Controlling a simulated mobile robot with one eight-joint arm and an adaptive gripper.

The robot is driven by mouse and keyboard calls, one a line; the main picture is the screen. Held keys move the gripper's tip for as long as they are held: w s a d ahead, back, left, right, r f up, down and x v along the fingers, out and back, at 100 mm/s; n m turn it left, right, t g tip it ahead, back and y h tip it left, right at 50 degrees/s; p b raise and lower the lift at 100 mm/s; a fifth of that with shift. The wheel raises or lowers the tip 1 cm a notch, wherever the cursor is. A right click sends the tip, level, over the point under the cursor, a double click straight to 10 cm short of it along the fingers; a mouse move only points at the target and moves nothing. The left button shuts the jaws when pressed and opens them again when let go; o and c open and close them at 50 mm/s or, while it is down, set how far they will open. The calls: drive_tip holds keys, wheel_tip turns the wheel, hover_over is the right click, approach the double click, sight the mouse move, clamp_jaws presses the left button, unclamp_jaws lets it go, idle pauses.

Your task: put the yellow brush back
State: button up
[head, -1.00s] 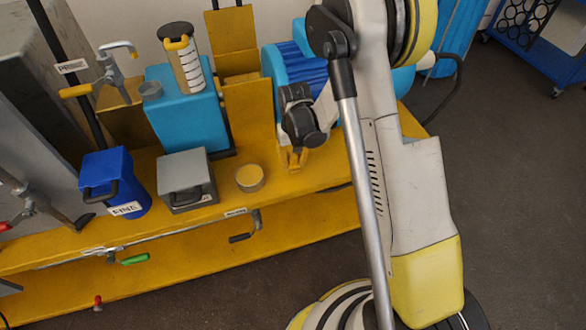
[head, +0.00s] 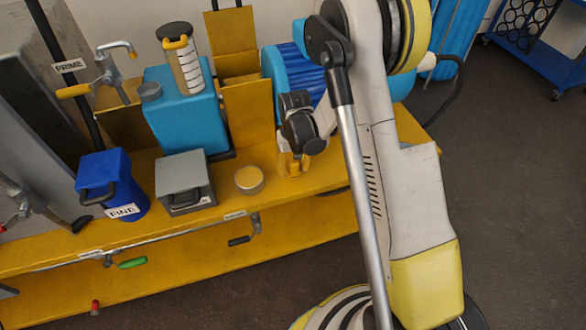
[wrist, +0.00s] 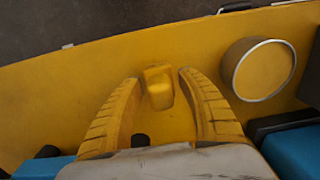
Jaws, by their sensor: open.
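A small yellow block-like piece, which may be the yellow brush (wrist: 159,90), shows in the wrist view against the yellow bench top. It lies between the tips of my gripper (wrist: 159,78), whose ridged yellow fingers stand apart on either side with gaps. In the head view my gripper (head: 294,166) hangs low over the bench near its front edge, right of the round tin. There the brush cannot be told apart from the yellow fingers. Bristles are not visible.
The round tin (head: 249,180) stands close left of my gripper and shows at right in the wrist view (wrist: 264,70). A grey box (head: 182,178), a blue box (head: 106,175) and a turquoise tank (head: 185,110) stand further left. A blue ribbed motor (head: 290,72) is behind.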

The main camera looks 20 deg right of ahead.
sight(294, 161)
wheel_tip(294, 161, up, 12)
drive_tip(key=p, duration=0.4)
drive_tip(key=shift+d, duration=0.1)
drive_tip(key=s+r+t, duration=0.2)
drive_tip(key=s+r, duration=0.4)
drive_tip(key=r, duration=0.4)
drive_tip(key=s+r+t, duration=0.2)
drive_tip(key=s+r, duration=0.4)
drive_tip(key=r, duration=0.3)
drive_tip(key=s+r+t, duration=0.2)
drive_tip(key=s+t, duration=0.1)
drive_tip(key=s, duration=0.5)
drive_tip(key=shift+r, duration=0.2)
